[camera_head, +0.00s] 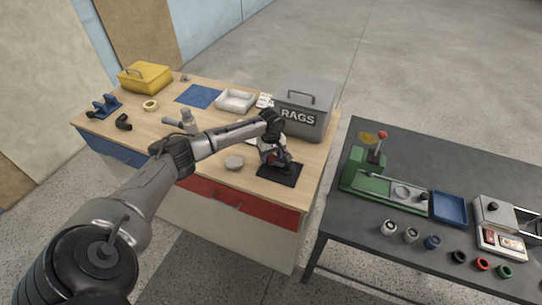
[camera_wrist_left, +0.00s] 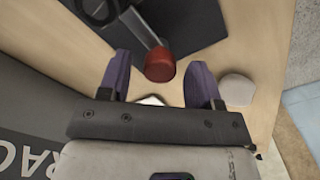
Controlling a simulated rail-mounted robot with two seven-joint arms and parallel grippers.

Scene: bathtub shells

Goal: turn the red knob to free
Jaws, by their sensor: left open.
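In the left wrist view a red knob (camera_wrist_left: 160,64) sits at the end of a dark device on a black plate (camera_wrist_left: 205,18). My left gripper (camera_wrist_left: 160,72) is open, with its two purple fingers apart on either side of the knob in the picture; I cannot tell whether they touch it. In the head view my left gripper (camera_head: 272,155) is over the near right part of the wooden bench, by the black plate (camera_head: 282,176), and mostly hides the device. My right gripper is not in view.
A grey RAGS bin (camera_head: 305,108) stands close behind my left gripper. A pale round disc (camera_head: 234,162) lies left of it. A dark table (camera_head: 345,245) on the right carries a green press (camera_head: 360,170) with its own red-tipped lever (camera_head: 382,135).

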